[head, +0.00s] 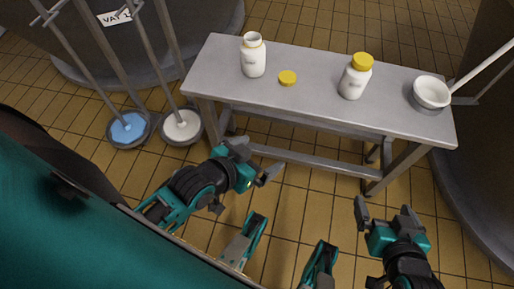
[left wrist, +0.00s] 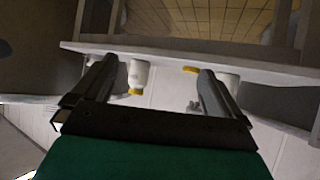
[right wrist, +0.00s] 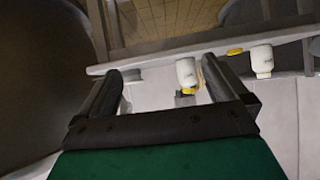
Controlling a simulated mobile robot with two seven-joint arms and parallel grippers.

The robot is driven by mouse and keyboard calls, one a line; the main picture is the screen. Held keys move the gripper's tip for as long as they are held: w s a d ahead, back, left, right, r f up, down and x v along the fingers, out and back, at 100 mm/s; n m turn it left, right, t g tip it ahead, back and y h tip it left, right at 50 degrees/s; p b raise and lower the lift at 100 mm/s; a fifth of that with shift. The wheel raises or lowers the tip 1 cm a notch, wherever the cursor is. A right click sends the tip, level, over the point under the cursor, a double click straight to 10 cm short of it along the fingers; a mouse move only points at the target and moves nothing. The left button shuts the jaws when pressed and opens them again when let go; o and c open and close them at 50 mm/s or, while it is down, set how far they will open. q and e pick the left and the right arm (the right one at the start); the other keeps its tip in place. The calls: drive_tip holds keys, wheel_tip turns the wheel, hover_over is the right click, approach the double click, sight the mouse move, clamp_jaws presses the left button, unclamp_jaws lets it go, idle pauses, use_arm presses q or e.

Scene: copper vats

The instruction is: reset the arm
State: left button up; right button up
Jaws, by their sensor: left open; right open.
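My left gripper (head: 254,160) is open and empty, in front of the bench and below its top in the head view. My right gripper (head: 385,212) is also open and empty, lower right, in front of the bench's right end. Both are apart from everything on the bench. The left wrist view shows the open jaws of my left gripper (left wrist: 157,68), and the right wrist view shows those of my right gripper (right wrist: 162,68). Nothing is between either pair of fingers at close range.
The grey bench (head: 315,100) holds an uncapped white bottle (head: 253,58), a loose yellow lid (head: 288,78), a yellow-capped bottle (head: 354,80) and a white bowl (head: 432,92). Blue (head: 129,127) and white (head: 182,126) round containers are at left. Vats flank the bench.

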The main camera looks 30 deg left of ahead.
use_arm(q)
drive_tip(key=s+a+r+y+p, duration=0.1)
drive_tip(key=a+r+p, duration=0.2)
drive_tip(key=r+p, duration=0.8)
drive_tip(key=p, duration=0.5)
drive_tip(key=shift+s+a+r, duration=0.15)
drive_tip(key=shift+s+r, duration=0.15)
drive_tip(key=shift+s, duration=0.05)
use_arm(e)
drive_tip(key=s+d+r+h, duration=0.1)
drive_tip(key=d+r, duration=0.2)
drive_tip(key=r, duration=0.8)
drive_tip(key=shift+s+r, duration=0.25)
drive_tip(key=shift+s, duration=0.1)
drive_tip(key=shift+d, duration=0.1)
use_arm(q)
drive_tip(key=shift+d, duration=0.2)
